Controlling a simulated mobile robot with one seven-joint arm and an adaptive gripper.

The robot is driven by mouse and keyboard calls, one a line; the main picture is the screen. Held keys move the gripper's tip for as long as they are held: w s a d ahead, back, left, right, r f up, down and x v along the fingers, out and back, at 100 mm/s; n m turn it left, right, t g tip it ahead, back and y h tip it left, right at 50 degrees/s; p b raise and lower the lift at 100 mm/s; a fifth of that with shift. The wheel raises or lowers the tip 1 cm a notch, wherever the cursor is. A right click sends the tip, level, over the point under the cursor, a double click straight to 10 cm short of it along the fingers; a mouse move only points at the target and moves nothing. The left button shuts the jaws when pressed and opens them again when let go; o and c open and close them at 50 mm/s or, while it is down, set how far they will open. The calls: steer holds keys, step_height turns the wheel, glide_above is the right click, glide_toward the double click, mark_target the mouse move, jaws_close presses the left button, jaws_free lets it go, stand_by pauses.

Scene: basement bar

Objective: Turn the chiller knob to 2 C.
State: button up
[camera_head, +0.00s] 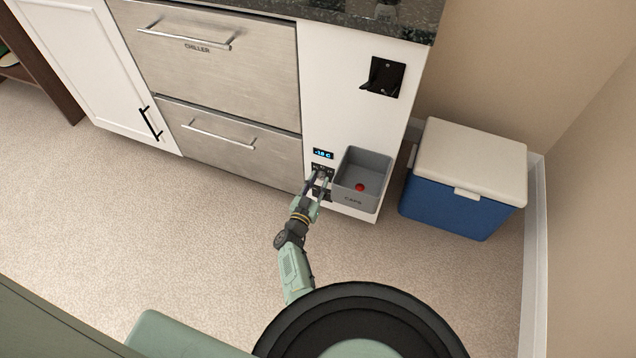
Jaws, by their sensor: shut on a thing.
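The chiller (222,66) is a pair of steel drawers marked CHILLER under the dark counter. On the white panel to its right, a small blue-lit display (323,154) shows a reading that looks like -1.8 C, though the digits are tiny. Just below the display is a small dark control plate (315,167). My gripper (322,178) is at this plate, below the display, with its fingers shut on the knob. The fingers cover most of the knob, so its pointer and the marks around it cannot be read.
A grey open bin marked CAPS (374,158) is fixed to the panel just right of my gripper, with a red cap (359,187) inside. A black bracket (383,77) sits above. A blue cooler with a pale lid (470,165) stands at right. The floor at left is clear.

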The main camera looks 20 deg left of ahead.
jaws_close()
steer(key=shift+f+m+b, duration=0.15)
steer(key=shift+m+b, duration=0.35)
steer(key=shift+m, duration=1.8)
steer(key=o, duration=0.7)
jaws_free()
steer(key=shift+r, duration=0.25)
step_height(320, 180, up, 10)
steer(key=shift+f, duration=0.1)
